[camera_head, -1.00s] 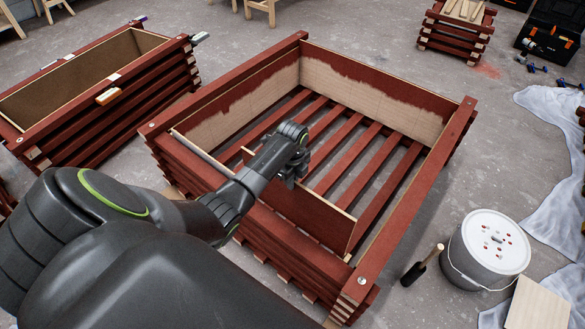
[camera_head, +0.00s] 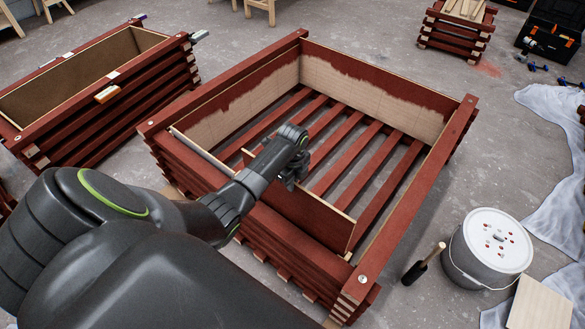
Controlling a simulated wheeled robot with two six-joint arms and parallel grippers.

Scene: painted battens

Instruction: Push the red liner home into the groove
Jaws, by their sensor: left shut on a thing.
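The red liner (camera_head: 312,216) is a thin red-brown panel with a pale top edge. It stands inside the near side of the slatted red crate (camera_head: 408,192), slanting from mid-left down to the right. My left gripper (camera_head: 290,182) is over the liner's top edge and shut on it; my own wrist hides part of the hold. The groove is not clearly visible, and I cannot tell how far the liner's lower edge sits in it. My right gripper is out of view.
A second red crate (camera_head: 150,97) stands at the left, close by. A white sheet (camera_head: 550,130) lies at the far right.

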